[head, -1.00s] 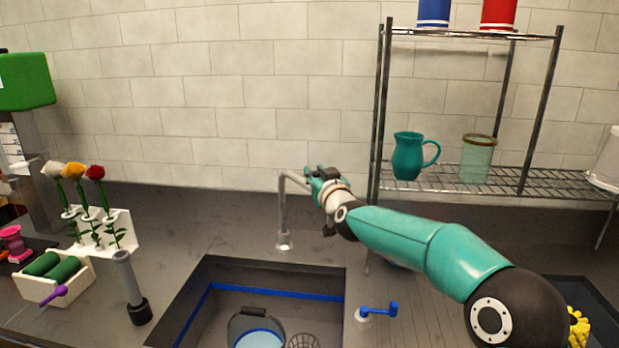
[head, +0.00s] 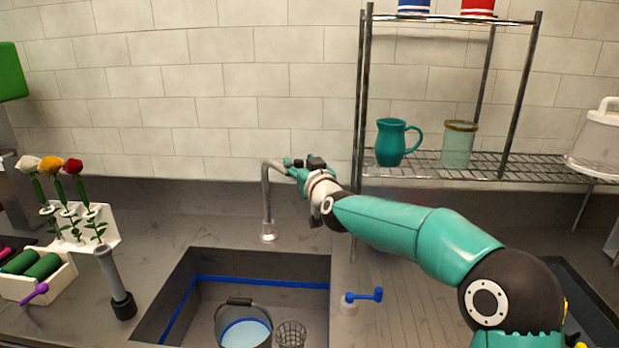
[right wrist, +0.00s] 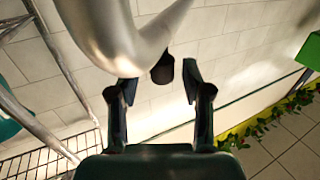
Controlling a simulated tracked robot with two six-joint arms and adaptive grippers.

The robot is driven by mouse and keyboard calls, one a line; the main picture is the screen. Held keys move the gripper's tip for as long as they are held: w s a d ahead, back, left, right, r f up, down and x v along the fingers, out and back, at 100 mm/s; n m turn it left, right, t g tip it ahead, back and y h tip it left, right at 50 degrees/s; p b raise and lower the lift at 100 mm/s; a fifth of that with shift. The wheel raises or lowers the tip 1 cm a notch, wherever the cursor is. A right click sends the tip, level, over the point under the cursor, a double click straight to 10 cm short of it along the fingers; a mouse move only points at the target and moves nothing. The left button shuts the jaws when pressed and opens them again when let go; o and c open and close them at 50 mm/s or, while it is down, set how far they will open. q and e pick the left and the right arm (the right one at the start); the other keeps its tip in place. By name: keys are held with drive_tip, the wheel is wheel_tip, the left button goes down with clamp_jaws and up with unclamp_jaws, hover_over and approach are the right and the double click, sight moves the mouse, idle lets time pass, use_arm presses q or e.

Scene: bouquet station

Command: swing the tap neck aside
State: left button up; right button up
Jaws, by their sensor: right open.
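The tap is a grey metal pipe (head: 267,200) standing behind the sink, its neck curving right at the top. In the right wrist view the neck (right wrist: 120,38) looms large and shiny, and its dark spout end (right wrist: 163,69) shows between the two fingers. My right gripper (head: 291,165) is at the neck's end in the head view. It is open, and its fingers (right wrist: 155,85) are apart with a gap around the spout end. Whether a finger touches the neck I cannot tell. My left gripper is not in view.
The sink (head: 212,268) holds a bucket (head: 243,331) and a wire basket (head: 290,336). A blue lever (head: 366,295) stands at its right. A wire shelf (head: 510,166) with a teal jug (head: 390,143) is behind my right arm. Roses (head: 75,190) stand at left.

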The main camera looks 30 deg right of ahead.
drive_tip(key=s+a, duration=0.1)
drive_tip(key=s, duration=0.9)
drive_tip(key=shift+s+a, duration=0.15)
drive_tip(key=shift+s, duration=0.1)
